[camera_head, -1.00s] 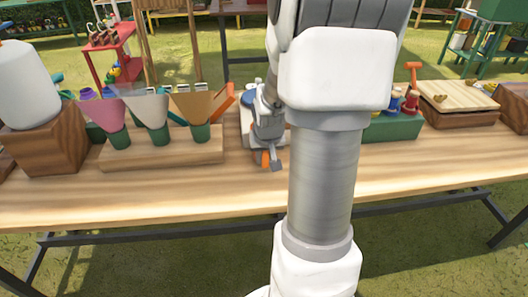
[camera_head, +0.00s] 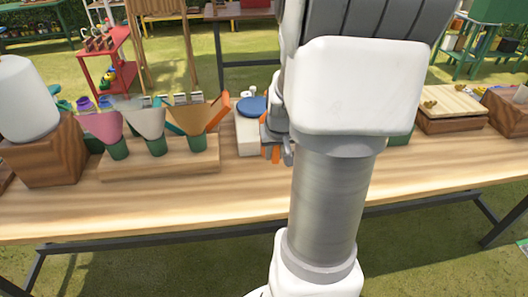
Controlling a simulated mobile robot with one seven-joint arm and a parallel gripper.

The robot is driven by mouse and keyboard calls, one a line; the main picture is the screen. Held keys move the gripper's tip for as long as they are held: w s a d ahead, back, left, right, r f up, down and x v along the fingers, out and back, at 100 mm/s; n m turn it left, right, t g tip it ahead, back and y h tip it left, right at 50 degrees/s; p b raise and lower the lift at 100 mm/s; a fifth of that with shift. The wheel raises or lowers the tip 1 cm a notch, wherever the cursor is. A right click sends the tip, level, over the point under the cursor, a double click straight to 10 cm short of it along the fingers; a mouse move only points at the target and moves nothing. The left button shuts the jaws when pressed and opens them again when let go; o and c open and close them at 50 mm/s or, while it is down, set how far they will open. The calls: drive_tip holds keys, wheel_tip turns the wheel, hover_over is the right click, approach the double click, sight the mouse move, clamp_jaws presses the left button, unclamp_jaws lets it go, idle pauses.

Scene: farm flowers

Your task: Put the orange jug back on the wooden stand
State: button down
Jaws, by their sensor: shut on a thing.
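My gripper (camera_head: 276,154) is low over the middle of the table, just left of my arm's thick column. It is small in view and partly hidden by my arm. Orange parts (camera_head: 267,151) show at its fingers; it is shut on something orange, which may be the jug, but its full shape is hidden. A brown wooden block (camera_head: 50,160) at the left carries a large white container (camera_head: 25,98). A low wooden stand (camera_head: 160,168) to its right holds paper cones in green cups. I cannot tell which is the jug's stand.
A white device with a blue round top (camera_head: 252,106) stands just left of my gripper. A wooden box (camera_head: 455,100) sits at the right. The table's front strip (camera_head: 150,212) is clear. My arm hides part of the table right of centre.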

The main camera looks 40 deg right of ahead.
drive_tip(key=s+d+r+p, duration=0.1)
drive_tip(key=s+d+r, duration=0.2)
drive_tip(key=s, duration=0.3)
drive_tip(key=shift+s+d+r, duration=0.15)
drive_tip(key=shift+s+r, duration=0.15)
drive_tip(key=shift+r, duration=0.45)
idle(0.8)
drive_tip(key=w+a+n+p, duration=0.2)
drive_tip(key=w+a, duration=0.3)
drive_tip(key=a, duration=0.4)
drive_tip(key=w+a+r+n+y+p, duration=0.1)
drive_tip(key=w+a+p, duration=0.3)
drive_tip(key=a, duration=0.6)
drive_tip(key=w+a+n+y+p, duration=0.1)
drive_tip(key=w+a+n+p, duration=0.2)
drive_tip(key=w+a, duration=0.3)
drive_tip(key=a, duration=0.3)
drive_tip(key=shift+w+a+r+t, duration=0.25)
drive_tip(key=shift+w+t, duration=0.05)
drive_tip(key=shift+w, duration=0.1)
